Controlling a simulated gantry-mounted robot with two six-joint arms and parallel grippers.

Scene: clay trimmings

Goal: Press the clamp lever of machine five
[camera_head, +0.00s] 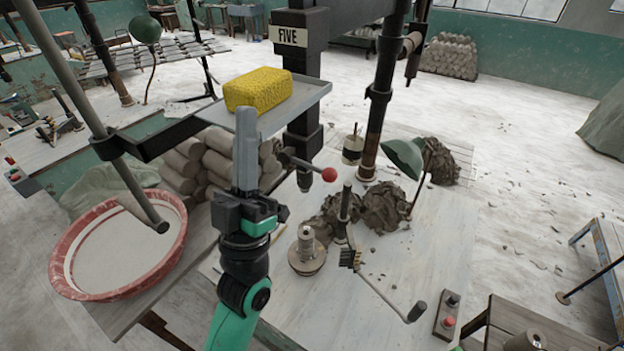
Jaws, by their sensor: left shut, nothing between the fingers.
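The sign FIVE (290,36) is on the dark upright of machine five (304,90). A lever with a red ball knob (329,174) sticks out to the right from the machine's lower part, above the pale worktop (440,240). My left gripper (246,112) is shut and empty, with its grey fingers pointing up and away in the picture. It is left of the red knob and apart from it in the picture. It covers part of the stacked clay rolls and reaches the front edge of the sponge shelf in the picture. My right gripper is not in view.
A yellow sponge (258,90) lies on a metal shelf (312,92) above the lever. A red-rimmed basin (70,280) stands at left. Dark clay trimmings (378,208), a green lamp (404,158), a spool (306,250) and a crank handle (416,312) occupy the worktop.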

